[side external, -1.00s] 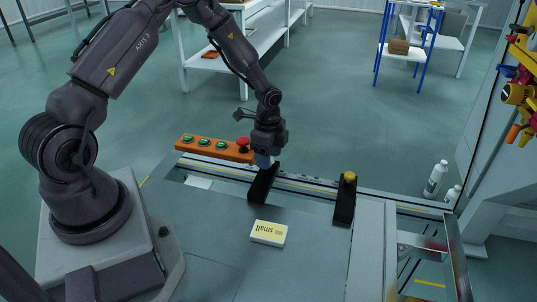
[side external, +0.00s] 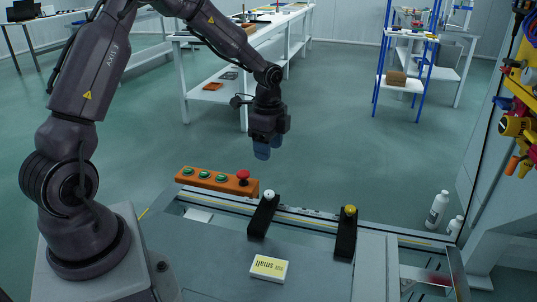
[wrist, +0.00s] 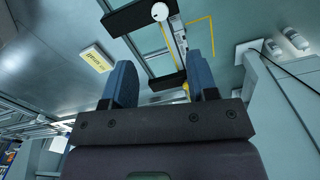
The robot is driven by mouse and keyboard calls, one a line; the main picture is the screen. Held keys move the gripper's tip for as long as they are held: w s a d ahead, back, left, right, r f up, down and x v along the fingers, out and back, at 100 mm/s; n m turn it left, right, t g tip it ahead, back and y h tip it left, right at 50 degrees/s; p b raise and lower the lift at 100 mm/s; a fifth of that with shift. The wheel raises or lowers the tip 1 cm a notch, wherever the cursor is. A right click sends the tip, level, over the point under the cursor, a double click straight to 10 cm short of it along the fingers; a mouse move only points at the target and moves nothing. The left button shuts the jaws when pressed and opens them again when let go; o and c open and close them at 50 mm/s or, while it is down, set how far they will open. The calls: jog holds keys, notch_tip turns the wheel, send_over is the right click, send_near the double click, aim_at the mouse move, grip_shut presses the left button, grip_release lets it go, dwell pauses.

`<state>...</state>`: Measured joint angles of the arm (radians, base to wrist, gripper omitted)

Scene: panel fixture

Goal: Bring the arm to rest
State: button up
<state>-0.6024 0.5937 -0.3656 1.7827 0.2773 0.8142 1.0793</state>
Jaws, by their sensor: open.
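My gripper (side external: 263,150) is raised in the air in the side external view, with its blue fingertips pointing down. In the wrist view my gripper (wrist: 162,84) has its two blue fingers apart with nothing between them. Below it in the side external view stands a black block with a white knob (side external: 269,195), and the gripper is clear of it. The white knob also shows in the wrist view (wrist: 160,12).
An orange panel (side external: 215,180) has several green buttons and a red knob. A black block with a yellow knob (side external: 350,211) stands to the right. A yellow-white box marked "small" (side external: 269,268) lies on the grey table (side external: 215,265). Two white bottles (side external: 438,208) stand at right.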

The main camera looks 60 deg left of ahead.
dwell(0.3)
jog(key=s+d+r+n+t, duration=0.2)
jog(key=s+d+r+n, duration=0.3)
jog(key=s+r, duration=0.4)
jog(key=s+d+r+n+t, duration=0.3)
jog(key=s+d+r+n, duration=0.3)
jog(key=s, duration=0.5)
notch_tip(320, 180, up, 3)
jog(key=shift+d+r+t, duration=0.2)
jog(key=shift+d+t, duration=0.1)
jog(key=shift+d, duration=0.75)
jog(key=shift+f, duration=0.1)
